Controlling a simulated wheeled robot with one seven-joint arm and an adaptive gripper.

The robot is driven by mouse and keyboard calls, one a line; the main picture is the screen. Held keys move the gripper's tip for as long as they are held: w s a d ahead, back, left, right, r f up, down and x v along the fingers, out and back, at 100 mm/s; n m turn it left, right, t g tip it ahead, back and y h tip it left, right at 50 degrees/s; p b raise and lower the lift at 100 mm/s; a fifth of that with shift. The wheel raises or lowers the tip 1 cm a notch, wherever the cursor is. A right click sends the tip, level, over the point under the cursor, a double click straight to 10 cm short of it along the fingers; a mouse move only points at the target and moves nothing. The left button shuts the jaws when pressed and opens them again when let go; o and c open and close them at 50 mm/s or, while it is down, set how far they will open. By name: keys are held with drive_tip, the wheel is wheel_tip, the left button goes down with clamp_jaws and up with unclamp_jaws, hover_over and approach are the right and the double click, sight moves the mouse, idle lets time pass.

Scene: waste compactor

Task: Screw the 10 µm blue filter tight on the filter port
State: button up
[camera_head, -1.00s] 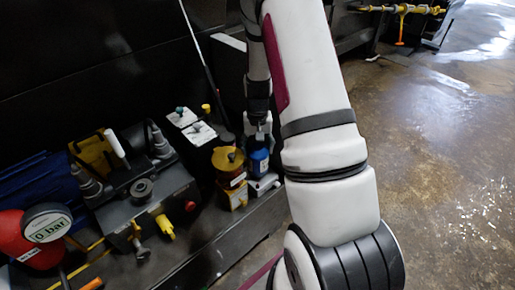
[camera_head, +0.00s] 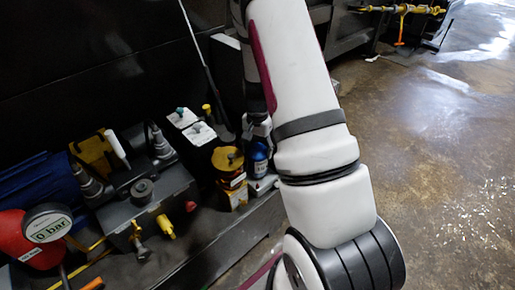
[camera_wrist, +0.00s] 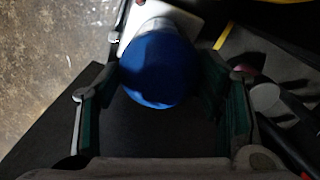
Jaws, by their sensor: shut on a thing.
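The blue filter (camera_head: 258,165) stands upright beside an amber-topped unit, partly hidden by my gripper (camera_head: 259,138) above it. In the wrist view the round blue filter (camera_wrist: 157,70) lies between the two green-padded fingers of my gripper (camera_wrist: 162,82), which is shut on it. A white part (camera_wrist: 160,14) shows just beyond the filter. The filter port is not clearly seen, so I cannot tell how the filter's thread sits on it. The 10 µm marking is not readable.
An amber-topped unit (camera_head: 228,160) stands close left of the filter. White-topped containers (camera_head: 198,134) stand behind it. A grey block with yellow and red fittings (camera_head: 145,205) and a gauge reading 0 bar (camera_head: 47,224) are at left. The wet floor (camera_head: 440,150) at right is clear.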

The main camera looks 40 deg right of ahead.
drive_tip(key=m, duration=0.4)
drive_tip(key=shift+p, duration=0.3)
drive_tip(key=shift+s+m, duration=0.1)
drive_tip(key=shift+m, duration=0.4)
drive_tip(key=m+p, duration=0.1)
drive_tip(key=m, duration=0.3)
drive_tip(key=shift+m, duration=0.3)
drive_tip(key=o, duration=1.4)
drive_tip(key=shift+c, duration=0.2)
drive_tip(key=shift+c, duration=0.4)
